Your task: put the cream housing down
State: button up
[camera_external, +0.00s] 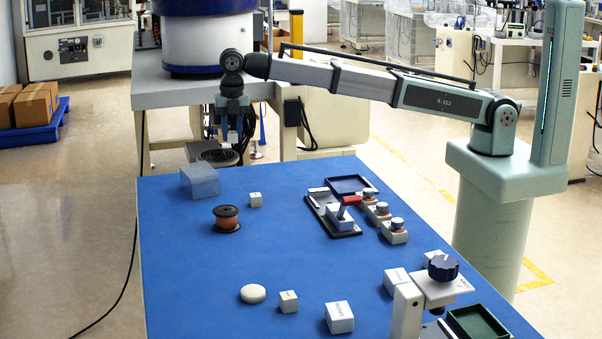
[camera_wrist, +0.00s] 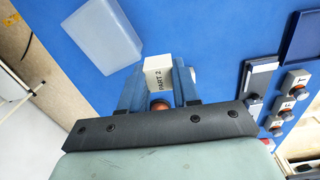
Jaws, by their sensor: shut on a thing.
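My gripper (camera_external: 233,140) is shut on a small cream block, the cream housing (camera_wrist: 158,72), marked "PART 2" in the wrist view. The block sits between the two blue fingertips, and a bit of it shows pale between them in the external view (camera_external: 232,137). My gripper points down and holds it in the air, clear of the blue table (camera_external: 180,270), near the table's far side in the external view. The fingers hide parts of the block's sides.
The left-middle is clear.

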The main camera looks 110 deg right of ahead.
notch_tip(320, 180, up, 2)
send_over(206, 170)
jog(key=shift+n, duration=0.3)
jog(key=shift+d+f, duration=0.2)
jog(key=shift+f, duration=4.7)
jog(key=shift+f, duration=0.1)
jog(key=o, duration=1)
notch_tip(206, 170, up, 12)
jog(key=shift+r, duration=0.1)
